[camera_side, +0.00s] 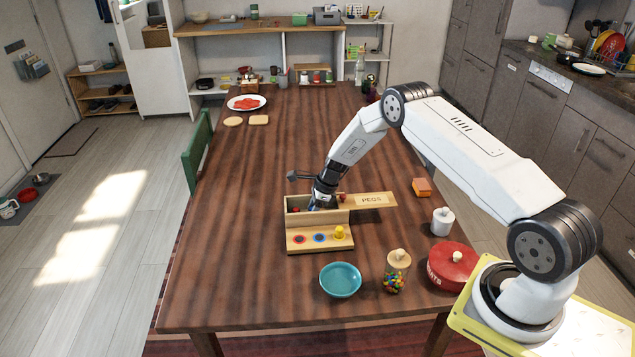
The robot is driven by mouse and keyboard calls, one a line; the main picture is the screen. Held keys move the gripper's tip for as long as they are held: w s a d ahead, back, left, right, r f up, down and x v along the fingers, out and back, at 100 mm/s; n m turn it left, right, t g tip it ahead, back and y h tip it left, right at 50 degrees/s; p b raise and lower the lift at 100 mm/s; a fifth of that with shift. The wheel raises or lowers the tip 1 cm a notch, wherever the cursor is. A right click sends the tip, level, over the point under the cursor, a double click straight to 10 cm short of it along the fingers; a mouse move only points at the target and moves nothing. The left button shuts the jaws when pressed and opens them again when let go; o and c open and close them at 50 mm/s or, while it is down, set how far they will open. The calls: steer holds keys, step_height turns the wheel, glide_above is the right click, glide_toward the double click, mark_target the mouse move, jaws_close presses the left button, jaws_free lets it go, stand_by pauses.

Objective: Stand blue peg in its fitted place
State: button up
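A pale wooden box (293,218) stands mid-table, with a flap lid marked PEGS (375,199) standing out to its right. In front of it is a peg board (295,247) with a red-ringed place (299,239), a blue-ringed place (319,238) and a yellow peg (339,232) upright at the right end. No peg stands clearly in the blue-ringed place. My gripper (318,205) points down into the box; its fingertips are hidden by the box wall, so I cannot tell its opening. Something small and red shows inside the box at left. I cannot make out the blue peg.
A blue bowl (340,280), a candy jar (397,271), a red lidded pot (453,267) and a white jar (442,222) stand in front and to the right. An orange block (422,187) lies right of the lid. The table left of the box is clear.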

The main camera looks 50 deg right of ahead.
steer(key=shift+r, duration=0.1)
steer(key=v, duration=1.2)
steer(key=shift+a+r, duration=0.1)
steer(key=shift+a, duration=0.05)
stand_by(0.5)
steer(key=s+a+r+n+g+h, duration=0.1)
steer(key=s+a+r+n+h, duration=0.1)
steer(key=s+a+r+n, duration=0.8)
steer(key=s+a+n, duration=0.4)
steer(key=s+n, duration=0.2)
steer(key=n, duration=0.2)
steer(key=s+a+r+n+h, duration=0.1)
steer(key=s+a+n, duration=0.4)
steer(key=s+n, duration=0.2)
steer(key=shift+s+a+r+n, duration=0.3)
steer(key=shift+n, duration=0.6)
